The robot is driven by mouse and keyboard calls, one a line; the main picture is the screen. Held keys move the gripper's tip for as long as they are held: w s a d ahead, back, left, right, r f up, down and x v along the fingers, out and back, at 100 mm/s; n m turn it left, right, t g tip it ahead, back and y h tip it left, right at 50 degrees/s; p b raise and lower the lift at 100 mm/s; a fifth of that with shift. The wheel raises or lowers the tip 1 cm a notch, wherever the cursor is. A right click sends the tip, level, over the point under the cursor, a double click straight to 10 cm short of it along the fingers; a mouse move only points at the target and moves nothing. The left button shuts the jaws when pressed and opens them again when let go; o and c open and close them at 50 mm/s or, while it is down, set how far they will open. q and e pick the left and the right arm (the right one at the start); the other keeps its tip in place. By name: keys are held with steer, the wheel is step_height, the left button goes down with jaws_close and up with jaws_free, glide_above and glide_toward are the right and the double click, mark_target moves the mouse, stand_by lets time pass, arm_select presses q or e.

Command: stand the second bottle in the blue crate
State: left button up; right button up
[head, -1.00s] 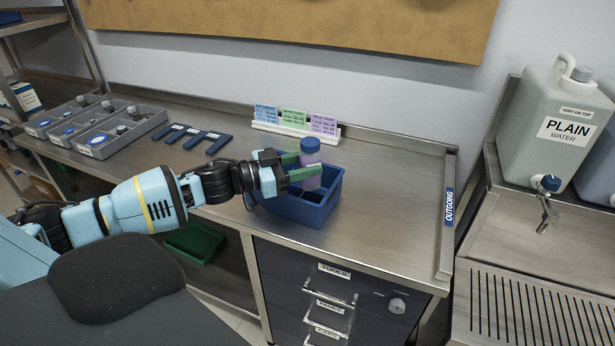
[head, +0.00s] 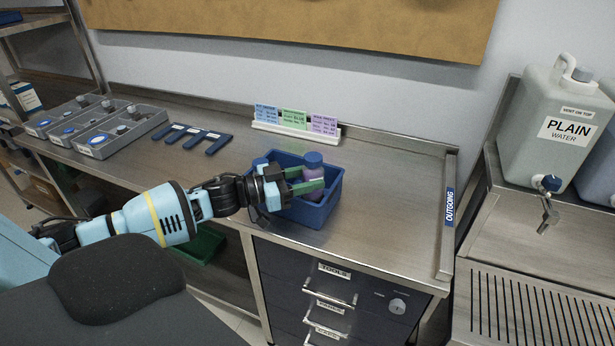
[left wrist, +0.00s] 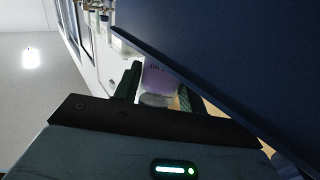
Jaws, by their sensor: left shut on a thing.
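A bottle of purple liquid with a blue cap (head: 313,172) stands upright inside the blue crate (head: 318,215), in its right part. My left gripper (head: 308,186) is shut on this bottle, its green fingers reaching over the crate's left side. In the left wrist view the purple bottle (left wrist: 158,80) shows between the fingers, with the crate wall (left wrist: 220,50) close in front. The bottle's base is hidden by the crate wall. My right gripper is not in view.
A white holder with coloured cards (head: 295,127) stands behind the crate. Grey trays (head: 118,135) and blue flat racks (head: 198,136) lie to the left. The counter right of the crate is clear up to the OUTGOING rail (head: 447,215).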

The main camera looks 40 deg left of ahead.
arm_select(q)
steer(key=shift+f, duration=0.45)
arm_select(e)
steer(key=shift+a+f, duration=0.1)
arm_select(q)
steer(key=o, duration=1.1)
steer(key=shift+c, duration=0.2)
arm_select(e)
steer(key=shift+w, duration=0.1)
arm_select(q)
steer(key=shift+r, duration=0.75)
steer(key=shift+s+a+f, duration=0.15)
steer(key=shift+s+a, duration=0.05)
steer(key=shift+s, duration=0.05)
steer(key=p+v, duration=0.1)
steer(key=v, duration=1)
steer(key=shift+s, duration=0.15)
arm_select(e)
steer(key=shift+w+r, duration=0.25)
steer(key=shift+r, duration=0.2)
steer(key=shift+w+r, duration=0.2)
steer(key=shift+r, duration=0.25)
